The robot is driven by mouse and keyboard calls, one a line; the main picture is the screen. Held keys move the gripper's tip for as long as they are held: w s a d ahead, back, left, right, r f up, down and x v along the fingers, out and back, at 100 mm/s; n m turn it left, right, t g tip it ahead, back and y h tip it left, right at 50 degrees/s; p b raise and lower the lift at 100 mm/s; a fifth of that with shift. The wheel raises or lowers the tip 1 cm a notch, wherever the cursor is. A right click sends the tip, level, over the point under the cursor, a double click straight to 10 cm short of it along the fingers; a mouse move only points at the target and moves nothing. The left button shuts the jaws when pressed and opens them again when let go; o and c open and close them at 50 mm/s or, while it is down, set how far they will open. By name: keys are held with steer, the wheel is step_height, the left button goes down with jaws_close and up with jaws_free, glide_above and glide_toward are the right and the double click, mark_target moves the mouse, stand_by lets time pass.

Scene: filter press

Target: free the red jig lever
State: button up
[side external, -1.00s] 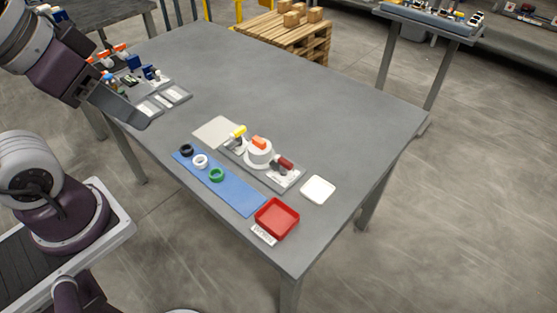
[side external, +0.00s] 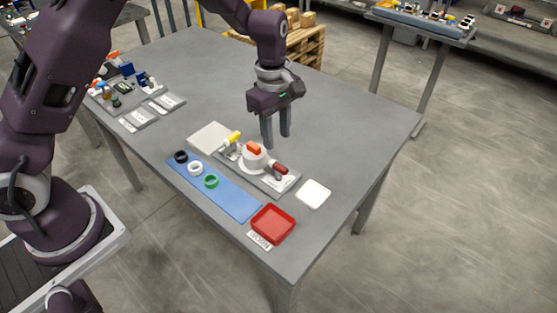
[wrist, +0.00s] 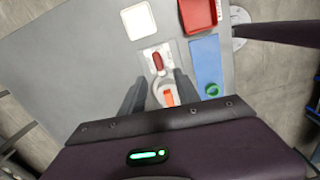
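The red jig lever (side external: 279,168) is on the right end of a grey jig plate (side external: 274,184) on the table. It also shows in the wrist view (wrist: 157,61), just beyond my fingertips. A round white part (side external: 254,161) with an orange bar (side external: 253,148) on top sits mid-plate. A yellow lever (side external: 232,137) is at the plate's other end. My gripper (side external: 276,144) is open and empty, pointing down above the table near the jig, apart from the lever. In the wrist view, its fingers (wrist: 159,78) stand apart on either side of the round part.
A blue strip (side external: 228,194) with black, white and green rings (side external: 211,181) lies in front of the jig. A red tray (side external: 273,223) and a white pad (side external: 313,194) are to the right. A light plate (side external: 208,138) lies left. The table behind the jig is clear.

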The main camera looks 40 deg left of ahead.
mark_target(279, 165)
steer(key=shift+n, duration=0.5)
steer(key=f, duration=1)
steer(key=shift+w, duration=0.35)
steer(key=shift+c, duration=0.2)
jaws_close()
